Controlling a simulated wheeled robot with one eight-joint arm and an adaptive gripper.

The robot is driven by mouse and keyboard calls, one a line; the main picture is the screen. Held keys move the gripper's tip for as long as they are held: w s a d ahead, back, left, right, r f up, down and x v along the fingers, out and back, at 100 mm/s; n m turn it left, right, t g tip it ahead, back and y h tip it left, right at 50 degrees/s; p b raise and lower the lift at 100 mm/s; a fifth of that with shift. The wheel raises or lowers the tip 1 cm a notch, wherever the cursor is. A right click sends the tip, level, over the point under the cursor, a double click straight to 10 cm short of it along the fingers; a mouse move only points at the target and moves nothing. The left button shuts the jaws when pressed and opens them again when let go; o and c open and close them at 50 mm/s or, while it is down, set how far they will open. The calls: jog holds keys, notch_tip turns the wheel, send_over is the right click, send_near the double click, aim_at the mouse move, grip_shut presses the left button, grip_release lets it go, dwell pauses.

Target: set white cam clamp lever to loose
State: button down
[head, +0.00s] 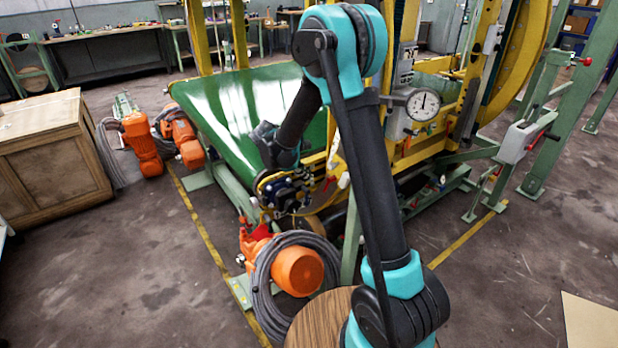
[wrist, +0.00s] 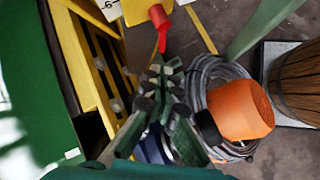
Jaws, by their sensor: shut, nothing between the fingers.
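A small white lever-like piece (head: 343,181) shows on the yellow frame, just right of my gripper (head: 285,192) in the head view. It is too small there to tell how it is set, and I cannot be sure it is the cam clamp lever. In the wrist view my gripper (wrist: 165,72) is shut and empty, its fingertips together just below a red handle (wrist: 160,28) in the picture. A red handle (head: 328,183) also shows beside the gripper in the head view. I cannot tell whether the fingers touch anything.
A yellow frame (wrist: 78,62) and green panel (head: 240,105) stand close to the gripper. An orange motor (head: 298,270) with coiled grey cable (wrist: 207,72) lies below. A round dial gauge (head: 423,104) is at the right. A wooden crate (head: 50,150) stands left, with open floor before it.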

jog(key=x, duration=0.7)
jog(key=shift+d+f, duration=0.15)
jog(key=shift+f, duration=0.1)
jog(key=shift+d, duration=0.1)
